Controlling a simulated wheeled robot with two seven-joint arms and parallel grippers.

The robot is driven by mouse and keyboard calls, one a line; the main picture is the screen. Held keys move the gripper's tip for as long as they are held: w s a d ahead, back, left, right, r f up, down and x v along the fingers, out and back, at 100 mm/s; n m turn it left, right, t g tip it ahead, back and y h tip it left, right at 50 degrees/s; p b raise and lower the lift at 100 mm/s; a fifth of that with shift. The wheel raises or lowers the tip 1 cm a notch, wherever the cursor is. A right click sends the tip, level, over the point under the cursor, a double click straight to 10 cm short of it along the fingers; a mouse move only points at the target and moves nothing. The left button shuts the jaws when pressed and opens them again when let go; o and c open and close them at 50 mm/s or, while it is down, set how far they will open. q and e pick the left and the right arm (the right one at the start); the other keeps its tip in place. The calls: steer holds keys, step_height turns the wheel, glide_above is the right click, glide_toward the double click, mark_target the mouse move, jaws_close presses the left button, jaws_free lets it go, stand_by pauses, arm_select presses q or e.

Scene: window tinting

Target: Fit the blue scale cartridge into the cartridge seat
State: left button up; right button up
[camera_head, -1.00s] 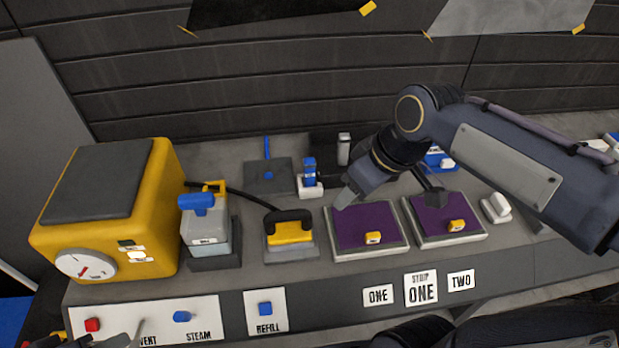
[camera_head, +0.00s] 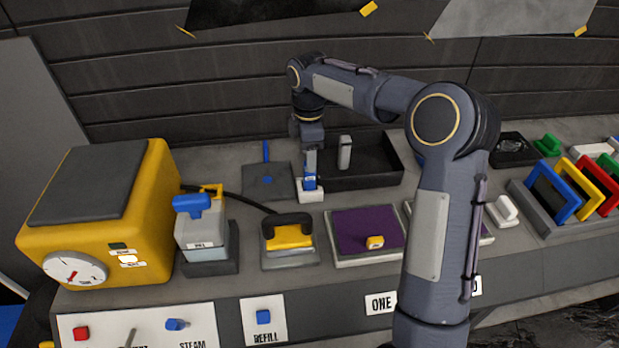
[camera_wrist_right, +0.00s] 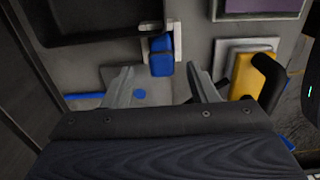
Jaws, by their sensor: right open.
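The blue cartridge (camera_head: 310,184) stands upright in a small white holder (camera_head: 311,195) on the bench. My right gripper (camera_head: 310,172) is above it, pointing down. In the right wrist view the blue cartridge (camera_wrist_right: 161,56) lies just past the open fingertips (camera_wrist_right: 160,78), roughly centred between them; I cannot tell whether they touch it. A dark plate (camera_head: 257,188) with a blue dot and blue rod is left of the holder; I cannot tell for sure whether it is the cartridge seat. My left gripper is not in view.
A black tray (camera_head: 372,179) with a white upright piece is right of the holder. A yellow iron (camera_head: 289,238) stands in front. The yellow machine (camera_head: 105,205) and grey-and-blue tank (camera_head: 200,240) are at left. My right arm hides part of the purple pads.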

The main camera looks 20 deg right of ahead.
mark_target(309, 178)
step_height(309, 178, down, 4)
steer(key=shift+s+f+p, duration=0.1)
steer(key=shift+f+p, duration=0.1)
steer(key=shift+p, duration=0.1)
steer(key=shift+c, duration=0.4)
steer(key=c, duration=1)
steer(key=shift+r, duration=0.1)
